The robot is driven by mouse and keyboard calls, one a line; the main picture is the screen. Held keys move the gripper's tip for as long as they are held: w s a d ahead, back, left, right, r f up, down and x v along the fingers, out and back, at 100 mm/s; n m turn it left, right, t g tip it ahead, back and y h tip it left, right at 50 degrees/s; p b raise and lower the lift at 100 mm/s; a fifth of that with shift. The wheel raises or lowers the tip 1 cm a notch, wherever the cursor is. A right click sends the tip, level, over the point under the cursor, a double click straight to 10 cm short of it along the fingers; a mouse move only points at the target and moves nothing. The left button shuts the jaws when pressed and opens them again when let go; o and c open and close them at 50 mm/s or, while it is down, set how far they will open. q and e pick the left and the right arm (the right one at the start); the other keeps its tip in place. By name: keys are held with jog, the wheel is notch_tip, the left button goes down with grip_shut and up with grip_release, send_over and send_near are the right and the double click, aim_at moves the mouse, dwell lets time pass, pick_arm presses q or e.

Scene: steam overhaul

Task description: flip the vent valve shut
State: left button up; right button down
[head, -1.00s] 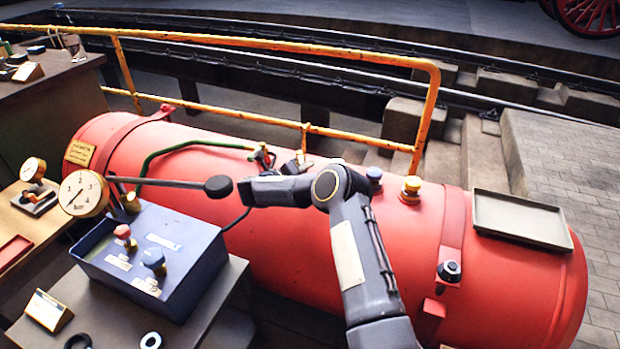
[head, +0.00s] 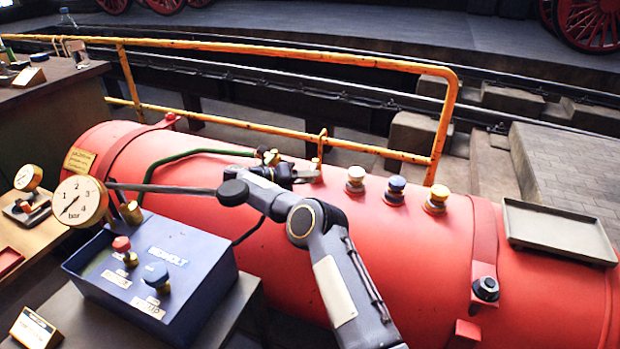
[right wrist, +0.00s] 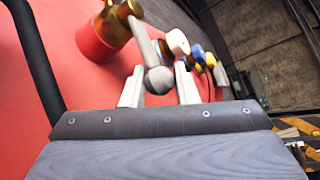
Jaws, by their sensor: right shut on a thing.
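The vent valve (head: 266,156) stands on top of the red boiler (head: 400,235), where the green pipe ends. In the right wrist view it has a brass body (right wrist: 112,28) on a red base and a pale lever (right wrist: 143,42) with a grey ball end (right wrist: 158,80). My right gripper (right wrist: 160,88) has its two pale fingers on either side of this ball and is shut on the lever. In the head view my right gripper (head: 298,172) is small and dark beside the valve, and the lever is hard to make out. My left gripper is not in view.
White (head: 356,178), blue (head: 396,188) and yellow (head: 436,198) knobs stand on the boiler to the right. A blue box (head: 190,265) with a pressure gauge (head: 79,202) and a dark-ended rod is at left. A yellow rail (head: 300,52) runs behind. A grey tray (head: 560,230) lies at right.

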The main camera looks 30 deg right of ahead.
jog(key=c, duration=1.2)
grip_release()
jog(key=shift+d, duration=0.1)
jog(key=v, duration=0.8)
jog(key=shift+p, duration=0.3)
jog(key=shift+c, duration=0.3)
